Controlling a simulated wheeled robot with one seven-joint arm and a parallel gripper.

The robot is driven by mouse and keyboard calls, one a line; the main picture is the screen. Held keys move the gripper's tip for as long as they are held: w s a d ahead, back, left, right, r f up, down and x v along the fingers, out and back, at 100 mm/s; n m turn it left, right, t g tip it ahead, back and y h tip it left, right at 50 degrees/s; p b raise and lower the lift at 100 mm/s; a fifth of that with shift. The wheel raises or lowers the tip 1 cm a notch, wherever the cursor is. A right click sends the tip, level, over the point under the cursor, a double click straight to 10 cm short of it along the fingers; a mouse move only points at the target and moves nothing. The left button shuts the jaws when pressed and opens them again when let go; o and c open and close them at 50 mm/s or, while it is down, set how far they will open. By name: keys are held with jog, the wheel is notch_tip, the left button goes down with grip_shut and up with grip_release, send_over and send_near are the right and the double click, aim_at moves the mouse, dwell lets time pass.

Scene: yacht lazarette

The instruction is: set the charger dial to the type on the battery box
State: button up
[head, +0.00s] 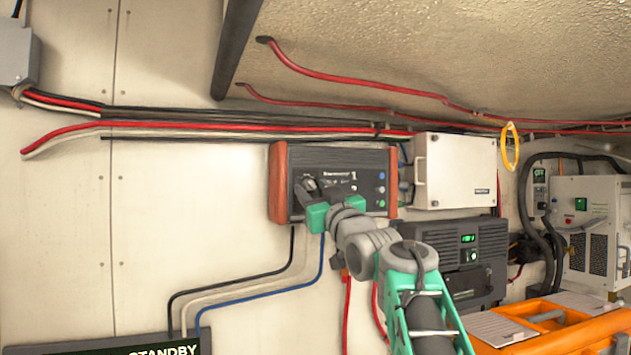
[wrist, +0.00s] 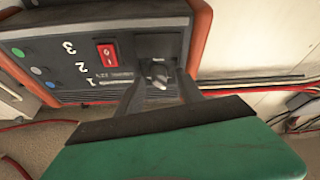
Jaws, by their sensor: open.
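The charger (head: 275,185) is a dark unit with orange-red end caps, mounted on the white wall. My gripper (head: 308,188) is in front of the left part of its face and hides some of it. In the wrist view, a small grey dial (wrist: 158,74) shows between the two dark fingers of my open gripper (wrist: 161,88). I cannot tell whether the fingers touch it. The dial's setting is not readable. A red rocker switch (wrist: 108,55) and the numbers 1, 2 and 3 are beside it. No battery type label is readable in either view.
A white box (head: 455,170) is right of the charger, above a dark unit with a green display (head: 460,250). An orange case (head: 545,325) with grey lids is at lower right. Cables run along and down the wall. A dark STANDBY screen (head: 110,347) is at lower left.

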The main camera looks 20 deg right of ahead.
jog(key=shift+w+r, duration=0.1)
jog(key=shift+w, duration=0.1)
grip_shut()
dwell(0.3)
